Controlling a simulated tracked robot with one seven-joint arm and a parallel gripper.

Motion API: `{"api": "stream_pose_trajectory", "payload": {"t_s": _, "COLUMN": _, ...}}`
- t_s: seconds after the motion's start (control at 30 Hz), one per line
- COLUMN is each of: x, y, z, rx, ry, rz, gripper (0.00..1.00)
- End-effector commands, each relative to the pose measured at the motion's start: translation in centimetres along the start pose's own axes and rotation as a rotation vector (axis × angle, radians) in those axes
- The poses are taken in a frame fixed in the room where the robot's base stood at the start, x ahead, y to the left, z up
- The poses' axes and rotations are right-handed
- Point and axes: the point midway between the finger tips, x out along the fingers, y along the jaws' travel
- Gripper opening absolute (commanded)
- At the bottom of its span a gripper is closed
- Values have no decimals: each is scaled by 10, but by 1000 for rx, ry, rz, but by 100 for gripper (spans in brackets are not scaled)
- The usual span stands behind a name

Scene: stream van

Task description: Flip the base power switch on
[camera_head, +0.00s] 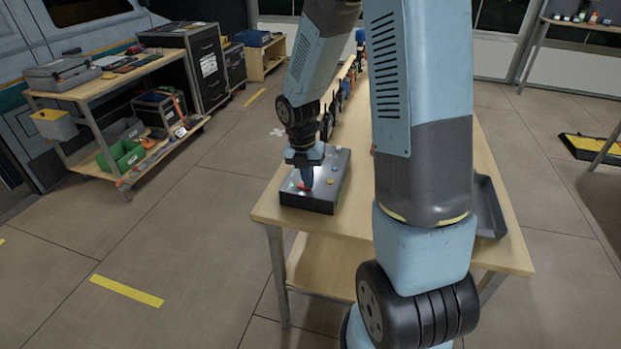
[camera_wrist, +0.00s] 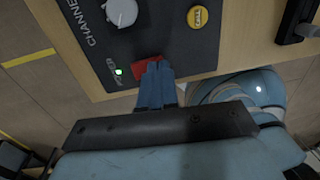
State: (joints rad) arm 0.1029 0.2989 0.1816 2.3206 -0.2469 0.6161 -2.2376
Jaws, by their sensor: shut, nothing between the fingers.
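A dark control box (camera_head: 325,190) sits on the near left end of the wooden table. It also shows in the wrist view (camera_wrist: 155,40), with a grey knob marked CHANNEL, a yellow CALL button (camera_wrist: 198,17) and a red rocker-like switch (camera_wrist: 147,72). A small green light (camera_wrist: 118,72) glows beside the red switch. My gripper (camera_wrist: 157,68) is shut and empty, its blue fingertips at the red switch and partly covering it. In the head view my gripper (camera_head: 306,184) points down onto the box. I cannot tell whether the fingers press the switch.
The wooden table (camera_head: 270,208) continues behind my arm, with several dark items along its far part. A dark tray (camera_head: 489,205) lies on its right side. A workbench cart (camera_head: 85,92) stands at the left, with open floor between.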

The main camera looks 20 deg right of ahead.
Motion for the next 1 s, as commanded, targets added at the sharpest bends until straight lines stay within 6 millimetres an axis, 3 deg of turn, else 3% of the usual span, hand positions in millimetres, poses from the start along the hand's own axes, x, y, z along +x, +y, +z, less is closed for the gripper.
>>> {"api": "stream_pose_trajectory", "payload": {"t_s": 0.77, "x": -6, "y": 12, "z": 2, "rx": 6, "ry": 1, "rz": 0, "gripper": 0}}
{"api": "stream_pose_trajectory", "payload": {"t_s": 1.0, "x": -24, "y": 10, "z": 1, "rx": 3, "ry": -2, "rz": 2, "gripper": 0}}
